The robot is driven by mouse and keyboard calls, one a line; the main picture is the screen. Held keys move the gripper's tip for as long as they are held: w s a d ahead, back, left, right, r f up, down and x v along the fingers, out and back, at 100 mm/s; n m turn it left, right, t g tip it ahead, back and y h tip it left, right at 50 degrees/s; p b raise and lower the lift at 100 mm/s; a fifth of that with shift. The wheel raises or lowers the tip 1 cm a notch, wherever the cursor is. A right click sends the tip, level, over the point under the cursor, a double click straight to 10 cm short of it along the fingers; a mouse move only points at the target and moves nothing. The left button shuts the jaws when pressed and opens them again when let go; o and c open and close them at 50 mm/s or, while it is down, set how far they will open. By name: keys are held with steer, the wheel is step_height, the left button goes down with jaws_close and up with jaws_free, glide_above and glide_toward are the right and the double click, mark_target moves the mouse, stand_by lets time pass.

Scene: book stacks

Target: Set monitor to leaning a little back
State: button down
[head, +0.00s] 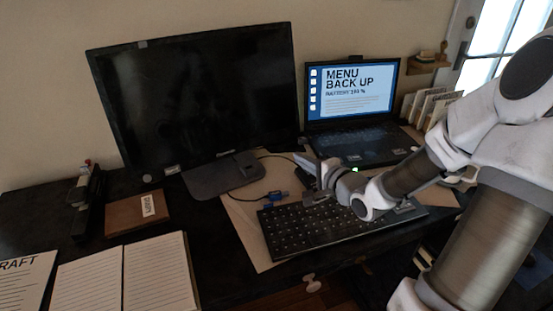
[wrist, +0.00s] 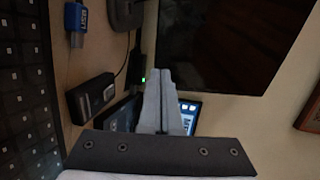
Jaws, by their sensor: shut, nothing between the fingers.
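The monitor (head: 195,95) is a large black screen on a grey stand (head: 225,178), at the back left of the desk in the head view. Its screen is dark and looks close to upright; I cannot tell its exact tilt. In the wrist view the dark monitor screen (wrist: 225,40) fills the upper right. My gripper (head: 308,170) is in front of the monitor's lower right corner, above the back of the keyboard, and apart from the screen. In the wrist view my gripper (wrist: 160,75) shows its fingers together with nothing between them.
A lit laptop (head: 350,95) stands right of the monitor. A black keyboard (head: 300,228) lies below my gripper. A blue USB plug (head: 270,198) lies near the stand. An open notebook (head: 125,275), a brown box (head: 138,212) and a stapler-like black object (head: 88,205) are on the left.

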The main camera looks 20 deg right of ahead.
mark_target(269, 142)
steer(key=b+x, duration=0.2)
steer(key=x, duration=0.2)
steer(key=b+x, duration=0.2)
steer(key=x, duration=0.2)
steer(key=b+x, duration=0.2)
steer(key=x, duration=0.3)
steer(key=shift+s+f, duration=0.1)
steer(key=shift+f, duration=0.2)
steer(key=shift+w+a+b, duration=0.15)
steer(key=shift+w+b, duration=0.2)
steer(key=shift+w, duration=0.2)
steer(key=shift+w+a+f+p, duration=0.1)
steer(key=shift+w+f+p, duration=0.15)
steer(key=shift+w, duration=0.4)
steer(key=shift+s, duration=0.15)
